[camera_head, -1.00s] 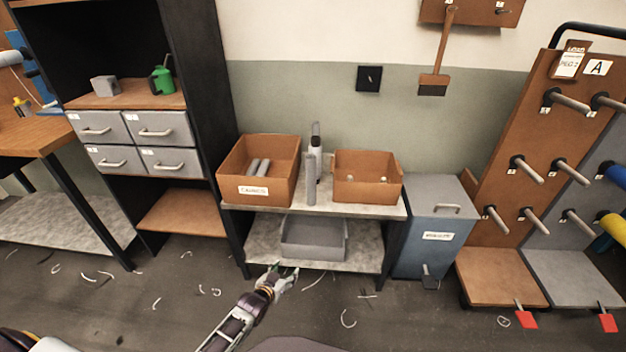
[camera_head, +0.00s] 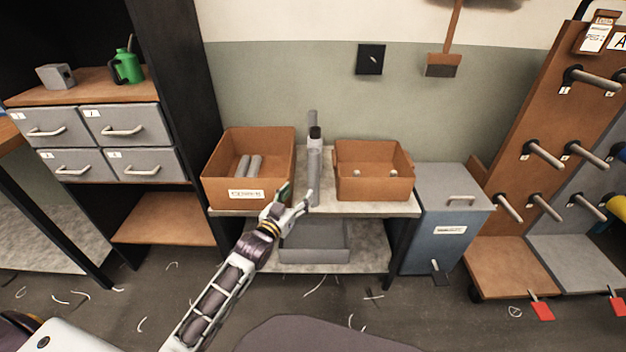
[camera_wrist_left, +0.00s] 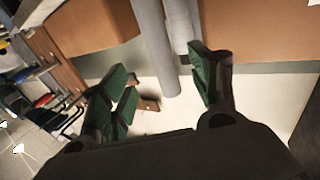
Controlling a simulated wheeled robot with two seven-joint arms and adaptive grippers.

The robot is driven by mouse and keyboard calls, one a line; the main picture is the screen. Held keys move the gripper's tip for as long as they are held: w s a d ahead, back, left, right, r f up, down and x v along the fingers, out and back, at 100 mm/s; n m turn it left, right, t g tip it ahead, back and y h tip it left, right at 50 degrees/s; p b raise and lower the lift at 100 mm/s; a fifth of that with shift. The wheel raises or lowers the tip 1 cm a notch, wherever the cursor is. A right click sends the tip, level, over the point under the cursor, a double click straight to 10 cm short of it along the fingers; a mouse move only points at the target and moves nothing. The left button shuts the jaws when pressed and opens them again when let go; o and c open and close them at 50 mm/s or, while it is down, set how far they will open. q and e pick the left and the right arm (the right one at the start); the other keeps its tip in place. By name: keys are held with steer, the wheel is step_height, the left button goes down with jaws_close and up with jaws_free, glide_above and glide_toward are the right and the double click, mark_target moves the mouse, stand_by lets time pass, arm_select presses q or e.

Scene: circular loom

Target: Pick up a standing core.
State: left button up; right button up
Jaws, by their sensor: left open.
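A grey standing core (camera_head: 314,178) stands upright on the small table between two brown boxes. A second grey upright tube with a dark part (camera_head: 314,128) shows just behind it. My left gripper (camera_head: 297,196) is at the table's front edge, close to the core's lower left. In the left wrist view the core (camera_wrist_left: 155,50) reaches down between the open green-padded fingers of the gripper (camera_wrist_left: 165,85), with another grey tube (camera_wrist_left: 184,30) beside it. I cannot tell whether a finger touches the core. My right gripper is not in view.
The left brown box (camera_head: 222,187) holds grey cores lying down. The right brown box (camera_head: 372,188) stands close on the other side. A grey bin (camera_head: 315,255) is on the lower shelf. A blue pedal bin (camera_head: 445,232) and a peg rack (camera_head: 520,150) stand right.

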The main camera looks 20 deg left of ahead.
mark_target(310, 178)
arm_select(q)
steer(key=shift+w, duration=0.15)
steer(key=shift+w+d+b, duration=0.2)
steer(key=shift+w+b, duration=0.05)
steer(key=shift+w, duration=0.6)
steer(key=shift+w+d+b, duration=0.15)
steer(key=shift+w+b, duration=0.05)
steer(key=shift+w, duration=0.65)
steer(key=shift+w+d, duration=0.15)
steer(key=shift+w, duration=0.8)
steer(key=shift+w+b, duration=0.35)
steer(key=shift+w, duration=0.05)
steer(key=shift+w+d, duration=0.1)
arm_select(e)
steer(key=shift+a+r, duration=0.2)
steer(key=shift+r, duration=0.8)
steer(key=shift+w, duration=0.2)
arm_select(q)
steer(key=shift+w, duration=0.15)
